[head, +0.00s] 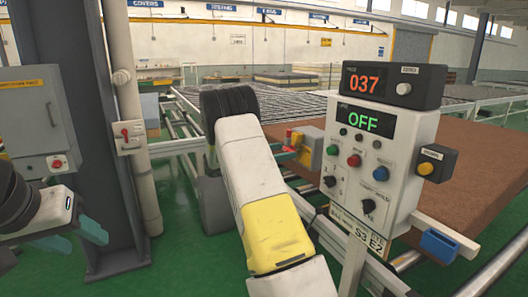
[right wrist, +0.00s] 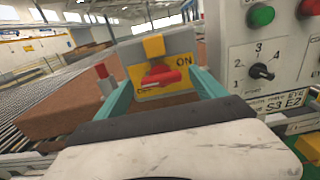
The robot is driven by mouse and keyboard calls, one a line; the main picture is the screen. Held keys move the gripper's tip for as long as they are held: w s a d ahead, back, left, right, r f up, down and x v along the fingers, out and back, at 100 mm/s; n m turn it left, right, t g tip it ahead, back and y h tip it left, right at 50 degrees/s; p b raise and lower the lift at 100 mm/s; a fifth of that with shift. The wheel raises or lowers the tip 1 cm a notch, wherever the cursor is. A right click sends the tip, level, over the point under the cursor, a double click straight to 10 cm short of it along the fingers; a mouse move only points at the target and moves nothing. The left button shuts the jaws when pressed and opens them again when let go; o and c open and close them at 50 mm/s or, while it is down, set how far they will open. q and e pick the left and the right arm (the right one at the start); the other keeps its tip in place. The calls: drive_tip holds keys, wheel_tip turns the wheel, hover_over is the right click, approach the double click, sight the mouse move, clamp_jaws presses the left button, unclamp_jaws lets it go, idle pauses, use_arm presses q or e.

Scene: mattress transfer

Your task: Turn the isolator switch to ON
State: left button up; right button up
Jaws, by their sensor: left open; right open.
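The isolator switch is a grey box (head: 312,146) with a yellow face, just left of the control panel. In the right wrist view its red handle (right wrist: 160,78) lies roughly crosswise on the yellow plate, with "ON" printed at the upper right. My right gripper (right wrist: 160,88) is open, its teal fingers spread on either side of the handle in that view. I cannot tell whether they touch it. In the head view my right arm hides much of this area. My left gripper (head: 84,238) is open and empty at the lower left, far from the switch.
The control panel (head: 375,160) stands right of the switch, with displays reading 037 and OFF. A brown mattress (head: 475,165) lies behind it on the conveyor. A grey pillar (head: 85,120) and a pipe with another red switch (head: 125,134) stand left.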

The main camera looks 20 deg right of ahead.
drive_tip(key=shift+d, duration=0.6)
drive_tip(key=shift+c, duration=0.2)
drive_tip(key=c, duration=1.3)
